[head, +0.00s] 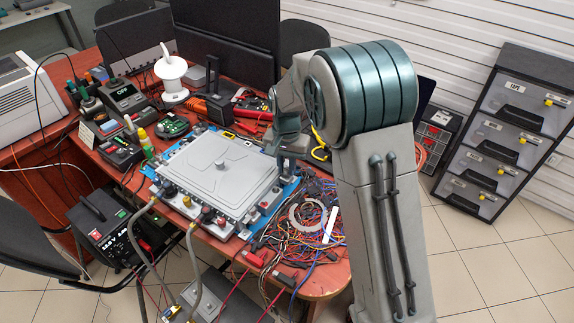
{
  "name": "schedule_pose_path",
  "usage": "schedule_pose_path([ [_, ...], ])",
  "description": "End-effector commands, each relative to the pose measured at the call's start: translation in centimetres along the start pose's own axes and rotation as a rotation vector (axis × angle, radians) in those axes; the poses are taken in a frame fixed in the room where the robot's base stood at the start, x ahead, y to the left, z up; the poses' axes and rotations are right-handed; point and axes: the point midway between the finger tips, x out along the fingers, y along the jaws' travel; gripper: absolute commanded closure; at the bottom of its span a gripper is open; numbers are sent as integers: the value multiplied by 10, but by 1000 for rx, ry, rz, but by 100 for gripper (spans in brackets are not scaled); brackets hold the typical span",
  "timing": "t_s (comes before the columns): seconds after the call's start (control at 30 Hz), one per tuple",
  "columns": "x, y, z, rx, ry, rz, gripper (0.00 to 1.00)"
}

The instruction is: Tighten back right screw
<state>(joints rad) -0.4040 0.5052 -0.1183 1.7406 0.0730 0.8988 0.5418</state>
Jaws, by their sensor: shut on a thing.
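My gripper (284,168) reaches down from the right, at the housing's back right corner. It is shut on the back right screw there, which the fingers hide along with most of that corner. Dark knobs and fittings line the housing's front edge. Two hoses (192,272) hang from that edge, over the table's front.
Tangled wires (300,232) and a roll of tape (308,214) crowd the table right of the housing. Monitors (232,40) stand behind, a white spool (171,76) and bench instruments to the left. The tiled floor (480,262) at lower right is clear.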

Motion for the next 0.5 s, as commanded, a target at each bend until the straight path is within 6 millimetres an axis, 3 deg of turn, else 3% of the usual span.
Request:
schedule_pose_path([
  [0.2,2,0,3,-2,-9,4,100],
  [0.23,2,0,3,-2,-9,4,79],
  [0.3,2,0,2,-2,-8,4,60],
  [0.5,1,1,1,-1,-4,2,60],
])
